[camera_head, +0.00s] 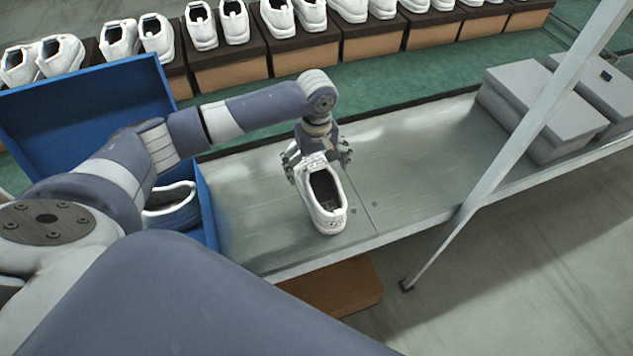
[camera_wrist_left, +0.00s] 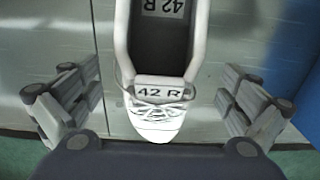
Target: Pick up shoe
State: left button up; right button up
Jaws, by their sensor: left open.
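A white shoe (camera_head: 326,200) with a dark inside stands upright on the grey metal table (camera_head: 400,170). My left gripper (camera_head: 317,165) is over the toe end of the shoe, with its fingers spread to either side. In the left wrist view the shoe (camera_wrist_left: 160,95) lies between the two open fingers of my gripper (camera_wrist_left: 160,108), with a gap on both sides. Its tongue and insole are marked "42 R". Another white shoe (camera_head: 171,207) sits in the blue box (camera_head: 208,212) at the left, partly hidden by my arm. My right gripper is not in view.
The blue box's raised lid (camera_head: 90,105) stands behind my arm. Grey closed boxes (camera_head: 545,105) stand on the table at the right, near a slanted metal post (camera_head: 535,125). Several white shoes on boxes line the back. The table right of the shoe is clear.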

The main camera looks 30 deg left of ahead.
aim_at(316, 185)
pick_arm(q)
notch_tip(316, 185, down, 3)
jog(key=shift+w+a+f, duration=0.15)
jog(key=shift+f, duration=0.05)
jog(key=c, duration=1.3)
